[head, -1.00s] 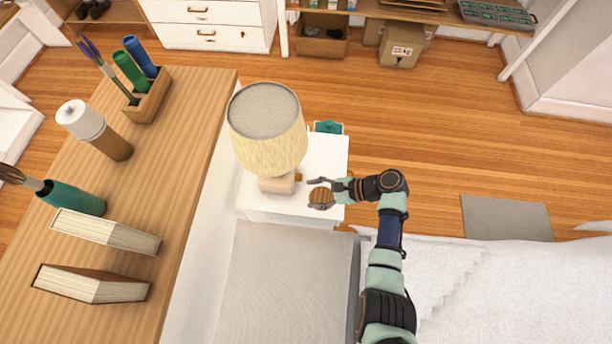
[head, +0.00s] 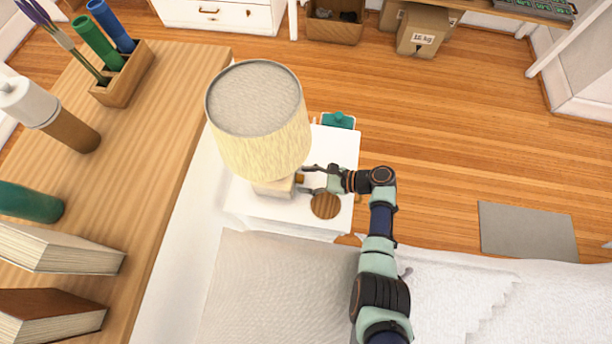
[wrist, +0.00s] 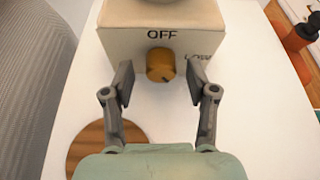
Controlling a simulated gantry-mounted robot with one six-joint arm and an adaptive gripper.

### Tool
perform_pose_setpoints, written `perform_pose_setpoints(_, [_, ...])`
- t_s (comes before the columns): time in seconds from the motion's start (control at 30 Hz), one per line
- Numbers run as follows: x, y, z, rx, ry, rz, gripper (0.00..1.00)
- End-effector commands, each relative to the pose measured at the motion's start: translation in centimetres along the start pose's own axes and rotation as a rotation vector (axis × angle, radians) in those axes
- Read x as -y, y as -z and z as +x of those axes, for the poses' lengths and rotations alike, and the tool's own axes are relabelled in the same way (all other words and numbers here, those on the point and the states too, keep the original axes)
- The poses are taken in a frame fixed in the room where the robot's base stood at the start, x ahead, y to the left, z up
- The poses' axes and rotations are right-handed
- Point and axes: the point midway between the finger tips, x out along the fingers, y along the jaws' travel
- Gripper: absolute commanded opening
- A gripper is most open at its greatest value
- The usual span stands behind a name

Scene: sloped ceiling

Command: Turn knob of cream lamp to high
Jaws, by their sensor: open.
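The cream lamp (head: 262,125) stands on a white nightstand (head: 335,150), its shade hiding most of the base in the head view. In the wrist view its base (wrist: 185,22) carries a brown-orange knob (wrist: 160,65) on the front face. "OFF" is printed above the knob and a partly hidden "LOW" to its right. My gripper (head: 306,180) reaches the base from the right. In the wrist view my gripper (wrist: 160,82) is open, with one finger on each side of the knob and a gap on both sides. The knob's pointer mark is too small to read surely.
A round wooden coaster (head: 325,206) lies on the nightstand just below my gripper. A teal object (head: 337,120) is at the nightstand's far edge. An orange bottle (wrist: 302,32) shows in the wrist view. The bed (head: 280,285) is in front and a wooden shelf (head: 165,150) is at left.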

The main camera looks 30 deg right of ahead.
Motion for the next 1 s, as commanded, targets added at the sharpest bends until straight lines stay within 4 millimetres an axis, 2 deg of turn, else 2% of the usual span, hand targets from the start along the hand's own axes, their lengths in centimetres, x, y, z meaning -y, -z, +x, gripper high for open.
perform_pose_setpoints(0.3, [0.04,-0.02,0.48,-0.001,0.001,0.0,0.56])
perform_pose_setpoints(0.63, [0.03,-0.01,0.47,-0.001,0.001,0.0,0.01])
perform_pose_setpoints(1.0, [0.08,-0.04,0.46,0.0,-0.023,0.056,0.0])
